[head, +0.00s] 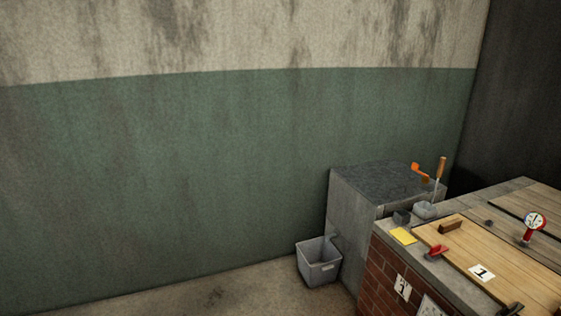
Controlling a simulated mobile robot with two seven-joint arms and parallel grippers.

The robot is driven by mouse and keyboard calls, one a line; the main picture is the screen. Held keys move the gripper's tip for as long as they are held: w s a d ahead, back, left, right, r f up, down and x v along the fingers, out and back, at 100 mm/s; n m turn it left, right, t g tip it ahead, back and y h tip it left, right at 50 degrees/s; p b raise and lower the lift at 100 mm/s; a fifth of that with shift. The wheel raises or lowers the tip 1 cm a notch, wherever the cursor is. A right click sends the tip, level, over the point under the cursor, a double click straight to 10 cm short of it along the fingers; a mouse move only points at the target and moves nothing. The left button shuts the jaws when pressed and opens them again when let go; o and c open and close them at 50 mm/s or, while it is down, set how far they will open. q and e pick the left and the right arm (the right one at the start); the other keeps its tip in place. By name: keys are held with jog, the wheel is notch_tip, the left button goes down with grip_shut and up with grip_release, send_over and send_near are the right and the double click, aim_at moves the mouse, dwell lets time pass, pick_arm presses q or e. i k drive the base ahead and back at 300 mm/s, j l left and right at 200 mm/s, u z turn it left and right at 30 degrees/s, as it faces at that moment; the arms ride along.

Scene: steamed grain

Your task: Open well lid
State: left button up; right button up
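A pale wooden lid (505,262) lies flat on the brick-sided counter (381,272) at the lower right of the head view. It has a brown wooden handle block (450,226) near its far left end and a white card with a "1" (481,272) on it. The lid looks closed. Its near right part is cut off by the picture edge. Neither of my grippers shows.
A red clip-like object (436,251), a yellow note (403,236) and a red-based dial gauge (533,223) are on the counter. A grey cabinet (350,220) stands behind, with a grey bin (318,262) beside it. The floor at left is clear.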

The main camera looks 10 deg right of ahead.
aim_at(380, 185)
jog(key=i+z, duration=0.25)
jog(key=i, duration=1.1)
jog(key=i+j+z, duration=0.1)
jog(key=i+z, duration=0.15)
jog(key=i, duration=0.35)
jog(key=i+j+z, duration=0.3)
jog(key=i, duration=0.3)
jog(key=l, duration=0.1)
